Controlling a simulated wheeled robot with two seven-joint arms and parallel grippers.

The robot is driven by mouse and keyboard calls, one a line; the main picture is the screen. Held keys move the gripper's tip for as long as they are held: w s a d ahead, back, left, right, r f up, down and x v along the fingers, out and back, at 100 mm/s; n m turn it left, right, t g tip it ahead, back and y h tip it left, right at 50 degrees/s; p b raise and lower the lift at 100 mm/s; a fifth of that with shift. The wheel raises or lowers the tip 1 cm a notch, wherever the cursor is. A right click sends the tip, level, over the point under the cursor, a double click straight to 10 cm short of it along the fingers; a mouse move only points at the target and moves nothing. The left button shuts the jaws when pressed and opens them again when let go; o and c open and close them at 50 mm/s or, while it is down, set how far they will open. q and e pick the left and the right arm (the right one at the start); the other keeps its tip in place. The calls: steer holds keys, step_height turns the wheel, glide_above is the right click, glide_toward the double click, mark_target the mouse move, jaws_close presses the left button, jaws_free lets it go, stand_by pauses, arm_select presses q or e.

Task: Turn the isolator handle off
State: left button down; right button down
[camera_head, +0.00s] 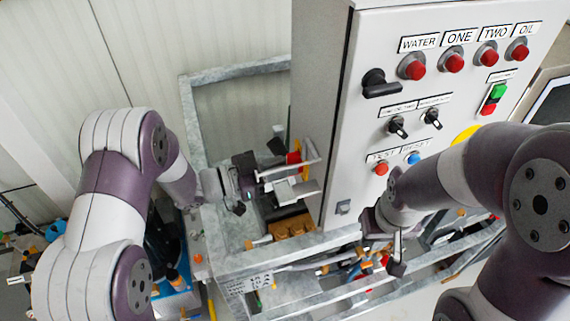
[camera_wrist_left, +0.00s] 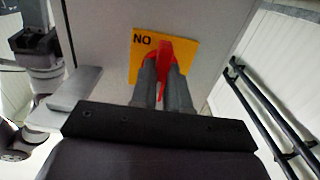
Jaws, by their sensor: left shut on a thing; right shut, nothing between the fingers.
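The isolator handle is red on a yellow plate, on the side wall of the grey control cabinet. In the left wrist view the red handle (camera_wrist_left: 165,47) stands upright in front of the yellow plate (camera_wrist_left: 143,42), whose lettering is partly covered. My left gripper (camera_wrist_left: 162,68) is shut on the handle, one finger on each side. In the head view the handle (camera_head: 294,158) is small and partly hidden by my left gripper (camera_head: 306,173). My right gripper (camera_head: 397,252) is shut and empty, below the cabinet's front panel.
The cabinet front (camera_head: 440,85) carries red lamps, a black rotary switch (camera_head: 380,84), smaller selectors and push buttons. A grey metal frame (camera_head: 225,262) with pump parts and pipes lies below. A pale ribbed wall (camera_head: 200,40) stands behind.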

arm_select(q)
steer(key=shift+f, duration=0.1)
steer(key=c, duration=1.1)
jaws_free()
steer(key=shift+a, duration=0.1)
steer(key=b+v, duration=0.4)
steer(key=v, duration=0.9)
